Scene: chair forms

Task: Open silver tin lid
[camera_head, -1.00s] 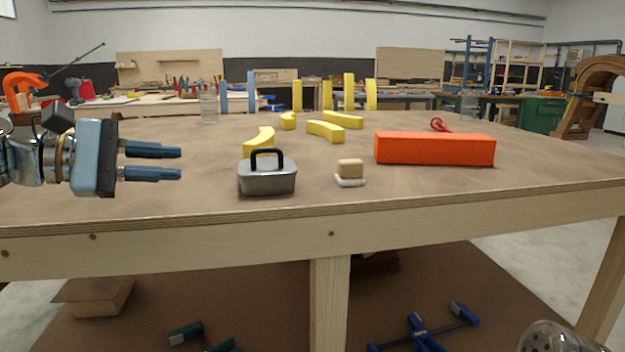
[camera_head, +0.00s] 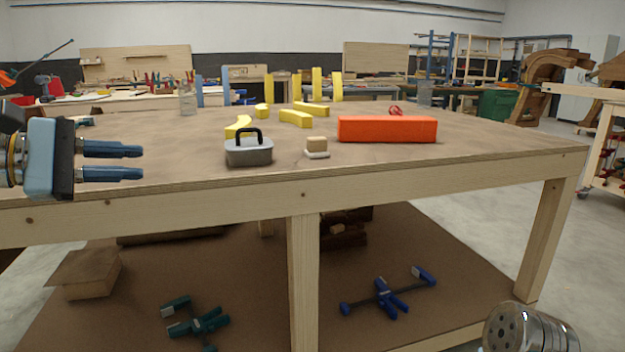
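The silver tin (camera_head: 249,154) stands near the front edge of the wooden table, left of centre. Its lid (camera_head: 249,143) is on, with a black arched handle (camera_head: 247,133) standing up from it. My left gripper (camera_head: 142,162) is at the left, over the table's front left part, with its two blue fingers apart and pointing right. It is empty and clear of the tin, well to its left. My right gripper is not visible; a metal part of my own shows at the bottom right.
A small wooden block on a white piece (camera_head: 317,147) stands just right of the tin. A long orange block (camera_head: 387,129) lies further right. Several yellow curved pieces (camera_head: 296,118) lie behind. The table (camera_head: 440,164) is bare at the front right. Clamps (camera_head: 388,298) lie on the lower shelf.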

